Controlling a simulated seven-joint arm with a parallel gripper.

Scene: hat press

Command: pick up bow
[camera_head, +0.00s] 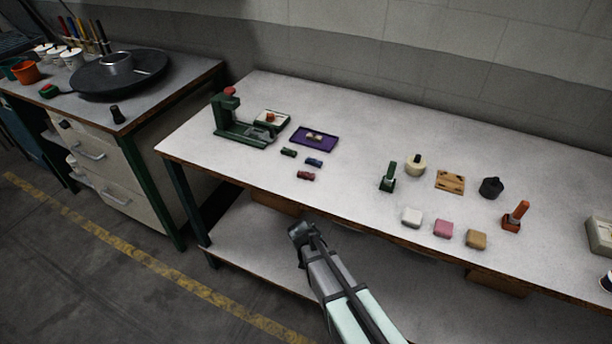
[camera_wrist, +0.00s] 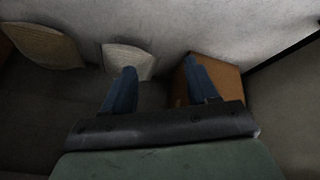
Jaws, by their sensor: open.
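Three small bow-like pieces lie on the long white table (camera_head: 360,195) in the head view: a green one (camera_head: 288,152), a blue one (camera_head: 314,162) and a dark red one (camera_head: 306,175). They are too small to tell their exact shape. My gripper (camera_head: 298,232) is in front of the table's front edge, below and apart from these pieces. In the wrist view my gripper (camera_wrist: 158,78) shows two blue fingers spread apart with nothing between them. No bow shows in the wrist view.
A green press (camera_head: 238,132) and a purple tray (camera_head: 300,138) stand behind the pieces. Blocks, stamps and a wooden plate (camera_head: 450,182) are to the right. Brown (camera_wrist: 222,80) and pale (camera_wrist: 130,60) boxes show near my fingers. The table's middle is clear.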

